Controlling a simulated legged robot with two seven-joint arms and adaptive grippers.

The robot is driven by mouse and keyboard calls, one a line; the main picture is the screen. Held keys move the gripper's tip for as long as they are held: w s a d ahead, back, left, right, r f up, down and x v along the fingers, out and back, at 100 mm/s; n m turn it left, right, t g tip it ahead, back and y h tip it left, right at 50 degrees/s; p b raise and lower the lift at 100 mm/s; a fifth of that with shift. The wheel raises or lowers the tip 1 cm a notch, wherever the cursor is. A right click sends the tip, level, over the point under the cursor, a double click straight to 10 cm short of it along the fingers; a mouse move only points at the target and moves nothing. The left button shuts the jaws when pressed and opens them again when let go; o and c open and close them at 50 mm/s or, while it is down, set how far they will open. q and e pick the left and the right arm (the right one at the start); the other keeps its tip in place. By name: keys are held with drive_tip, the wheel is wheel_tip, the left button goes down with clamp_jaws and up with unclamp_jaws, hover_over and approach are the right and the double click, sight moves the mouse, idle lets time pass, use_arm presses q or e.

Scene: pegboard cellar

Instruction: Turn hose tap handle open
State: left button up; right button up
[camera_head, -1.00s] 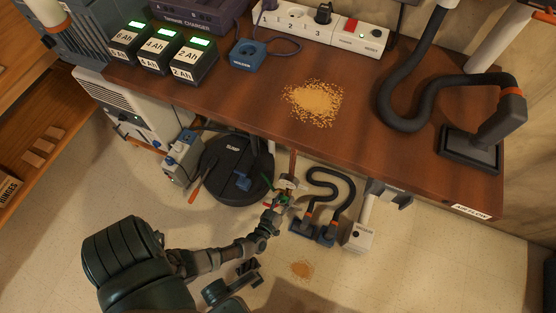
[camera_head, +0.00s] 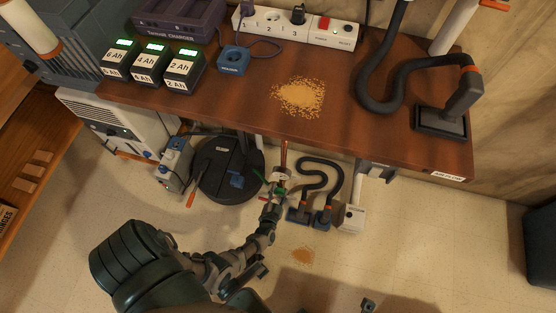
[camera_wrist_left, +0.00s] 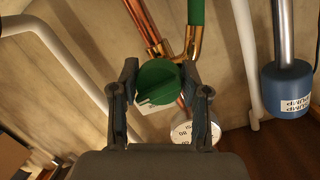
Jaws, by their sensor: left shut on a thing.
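The green round tap handle (camera_wrist_left: 158,84) shows in the left wrist view in front of copper pipes (camera_wrist_left: 165,45). My left gripper (camera_wrist_left: 160,90) has one finger on each side of it and is shut on it. In the head view, my left gripper (camera_head: 274,192) is low under the bench's front edge, by the copper pipe, and small green and red parts show around it. The handle's turn angle is hard to tell. A small dark part at the bottom edge of the head view may be my right gripper, but too little shows.
The wooden bench (camera_head: 230,103) overhangs the pipe area. A black round machine (camera_head: 228,180) stands left of my gripper. Black hoses with blue ends (camera_head: 322,216) lie close at its right. In the left wrist view, a blue pump container (camera_wrist_left: 287,88) is at the right. Floor in front is open.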

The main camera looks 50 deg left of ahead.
use_arm(q)
drive_tip(key=shift+d+m, duration=0.1)
drive_tip(key=shift+m, duration=0.4)
drive_tip(key=shift+w, duration=0.1)
drive_tip(key=o, duration=1.2)
drive_tip(key=shift+c, duration=0.2)
drive_tip(key=v, duration=0.7)
drive_tip(key=shift+s+d, duration=0.15)
drive_tip(key=shift+s, duration=0.05)
